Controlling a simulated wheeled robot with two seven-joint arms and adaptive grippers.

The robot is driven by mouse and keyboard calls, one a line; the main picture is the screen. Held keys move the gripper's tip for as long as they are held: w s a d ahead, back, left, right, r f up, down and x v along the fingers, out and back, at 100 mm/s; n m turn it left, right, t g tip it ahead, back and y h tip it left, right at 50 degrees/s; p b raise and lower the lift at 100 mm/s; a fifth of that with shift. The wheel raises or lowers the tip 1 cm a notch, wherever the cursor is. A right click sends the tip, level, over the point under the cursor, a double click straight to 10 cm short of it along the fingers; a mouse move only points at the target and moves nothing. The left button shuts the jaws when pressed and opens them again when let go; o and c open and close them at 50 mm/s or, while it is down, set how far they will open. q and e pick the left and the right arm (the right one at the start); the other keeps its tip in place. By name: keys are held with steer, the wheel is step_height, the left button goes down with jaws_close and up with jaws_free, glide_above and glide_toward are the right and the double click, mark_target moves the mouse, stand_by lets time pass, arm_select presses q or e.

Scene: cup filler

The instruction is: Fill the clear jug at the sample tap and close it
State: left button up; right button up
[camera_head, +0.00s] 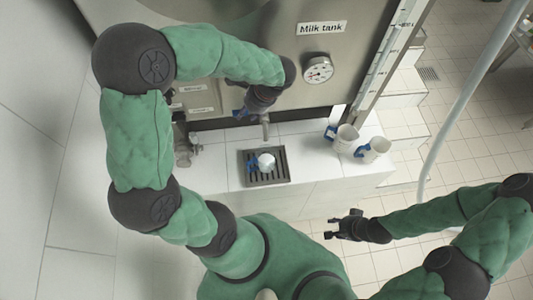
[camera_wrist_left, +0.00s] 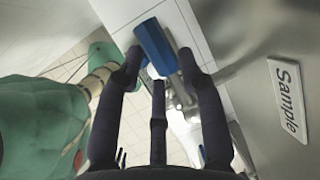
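The clear jug (camera_head: 266,161), whitish with a blue handle, stands on the dark drip tray (camera_head: 278,180). The metal tap spout (camera_head: 266,129) on the tank front is just above it in the picture. My left gripper (camera_head: 240,112) is at the tap beside the spout. In the left wrist view, its dark fingers (camera_wrist_left: 160,62) are apart, around or just short of a blue tap lever (camera_wrist_left: 153,42). Contact cannot be told. Part of a pale object behind the lever is mostly hidden. My right gripper (camera_head: 338,226) is open and empty, away from the ledge.
The steel milk tank (camera_head: 345,48) with a gauge (camera_head: 318,70) stands behind the white ledge (camera_head: 218,172). Two pale jugs with blue handles (camera_head: 343,137) (camera_head: 374,150) stand on the ledge at right. Another metal fitting (camera_head: 187,150) is at left. A pale pipe (camera_head: 455,110) crosses at right.

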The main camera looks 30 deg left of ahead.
arm_select(q)
steer(key=o, duration=0.3)
steer(key=shift+w+a+r, duration=0.1)
steer(key=shift+w+a, duration=0.1)
steer(key=shift+a, duration=0.1)
steer(key=shift+d+r, duration=0.2)
steer(key=shift+r, duration=0.05)
steer(key=v, duration=1.1)
steer(key=shift+r, duration=0.2)
